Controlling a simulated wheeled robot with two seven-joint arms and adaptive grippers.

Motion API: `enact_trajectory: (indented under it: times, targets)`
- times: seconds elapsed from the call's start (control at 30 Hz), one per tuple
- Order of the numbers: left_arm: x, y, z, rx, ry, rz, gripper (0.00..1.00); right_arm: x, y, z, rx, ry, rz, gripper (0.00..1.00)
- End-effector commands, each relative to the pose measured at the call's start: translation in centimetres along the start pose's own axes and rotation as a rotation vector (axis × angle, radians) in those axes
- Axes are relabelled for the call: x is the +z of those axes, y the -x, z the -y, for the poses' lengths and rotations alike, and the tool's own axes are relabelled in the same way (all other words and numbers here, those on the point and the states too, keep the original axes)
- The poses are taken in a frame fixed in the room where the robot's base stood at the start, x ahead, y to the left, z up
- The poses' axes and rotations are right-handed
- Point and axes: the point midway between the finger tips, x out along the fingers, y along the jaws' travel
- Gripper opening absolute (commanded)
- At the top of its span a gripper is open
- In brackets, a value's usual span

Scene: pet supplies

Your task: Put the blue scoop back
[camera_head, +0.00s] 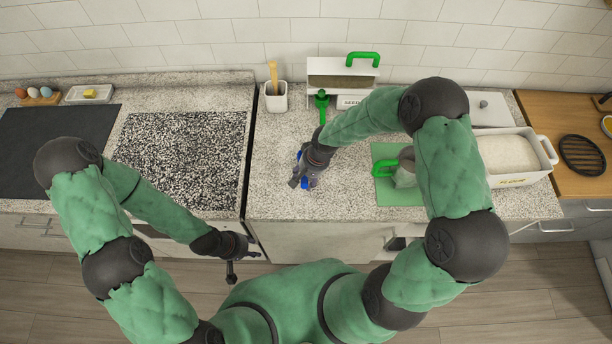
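Blue parts (305,184), which look like the blue scoop, show at the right gripper on the speckled counter. Most of that shape is hidden by the gripper and wrist, so its full outline cannot be seen. My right gripper (299,179) reaches down over the blue parts from the right. Whether its fingers are closed on them cannot be told. My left gripper (246,252) is low at the front edge of the counter, away from the blue parts. Its fingers are small and dark, and their opening is unclear.
A white seed box (342,72) with a green handle stands at the wall, a green tool (322,104) before it. A white cup (275,98) is left of it. A green mat (400,196) bears a green-handled cup (406,176). A white flour bin (545,160) stands right.

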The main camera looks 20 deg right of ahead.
Motion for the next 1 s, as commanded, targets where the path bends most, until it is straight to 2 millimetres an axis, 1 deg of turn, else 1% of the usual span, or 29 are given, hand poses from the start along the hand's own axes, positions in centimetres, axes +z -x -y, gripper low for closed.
enact_trajectory:
  times: [0.27,0.37,0.47,0.7,0.8,0.9,1.0]
  targets:
    - [0.0,0.2,-0.1,0.000,0.000,0.000,0.40,0.0,0.2,0.1,0.000,0.000,0.000,0.55]
    - [0.0,0.4,-0.1,0.000,0.000,0.000,0.40,-0.1,1.1,0.1,-0.001,0.000,-0.003,0.55]
    - [0.0,0.5,-0.2,0.000,0.000,0.000,0.40,-0.1,2.8,0.1,-0.002,0.000,-0.004,0.55]
    - [0.0,0.7,-0.3,0.000,0.000,0.000,0.40,-0.1,7.7,0.1,-0.002,0.000,-0.005,0.55]
    - [0.0,0.8,-0.3,0.000,0.000,0.000,0.40,-0.1,9.4,0.1,-0.001,0.001,-0.004,0.55]
    - [0.0,0.8,-0.3,0.000,0.000,0.000,0.40,-0.1,10.8,0.1,-0.001,0.000,-0.003,0.55]
    - [0.0,0.8,-0.3,0.000,0.000,0.000,0.40,0.0,11.7,0.1,0.000,-0.001,-0.001,0.55]
